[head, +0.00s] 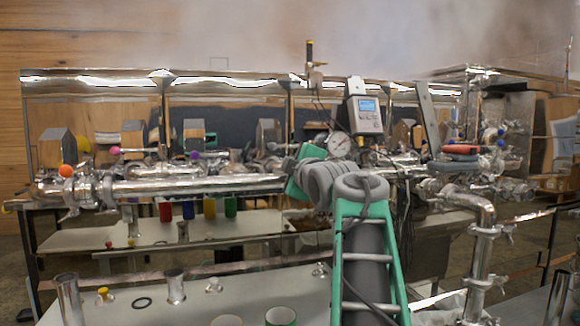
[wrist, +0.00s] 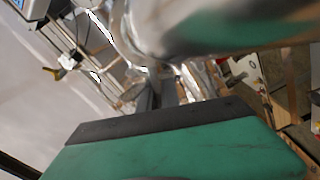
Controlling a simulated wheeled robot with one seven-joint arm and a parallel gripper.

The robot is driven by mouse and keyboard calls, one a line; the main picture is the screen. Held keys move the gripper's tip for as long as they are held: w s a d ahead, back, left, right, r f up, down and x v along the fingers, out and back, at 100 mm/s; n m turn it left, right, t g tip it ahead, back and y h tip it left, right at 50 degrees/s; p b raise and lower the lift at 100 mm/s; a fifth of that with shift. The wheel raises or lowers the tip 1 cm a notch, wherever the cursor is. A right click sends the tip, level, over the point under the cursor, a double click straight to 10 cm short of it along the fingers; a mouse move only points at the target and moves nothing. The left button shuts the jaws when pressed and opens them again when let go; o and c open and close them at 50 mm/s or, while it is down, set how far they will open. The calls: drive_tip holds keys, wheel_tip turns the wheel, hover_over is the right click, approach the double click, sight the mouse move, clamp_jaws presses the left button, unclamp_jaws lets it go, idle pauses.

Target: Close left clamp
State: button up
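A long polished steel pipe (head: 195,187) runs across the left half of the head view. Metal fittings with a ring-like clamp (head: 82,191) sit at its left end. I cannot tell from here whether that clamp is open or shut. My grey and green arm rises in the middle of the head view and bends left at the pipe's right end. My gripper's fingertips are hidden there. In the wrist view, my gripper (wrist: 157,94) shows as narrow dark fingers beyond the green housing, close to blurred shiny pipework (wrist: 205,35). Their gap is unclear.
A dial gauge (head: 339,144) and a grey display box (head: 364,114) stand right behind my arm. A bent steel pipe (head: 482,235) with clamps stands at right. A table (head: 225,284) in front holds short steel tubes and small parts. Coloured cups (head: 188,210) stand below the pipe.

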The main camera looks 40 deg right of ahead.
drive_tip(key=o, duration=0.5)
drive_tip(key=shift+c, duration=0.2)
drive_tip(key=v, duration=0.7)
drive_tip(key=shift+s+a, duration=0.15)
drive_tip(key=shift+s, duration=0.2)
drive_tip(key=shift+c, duration=0.2)
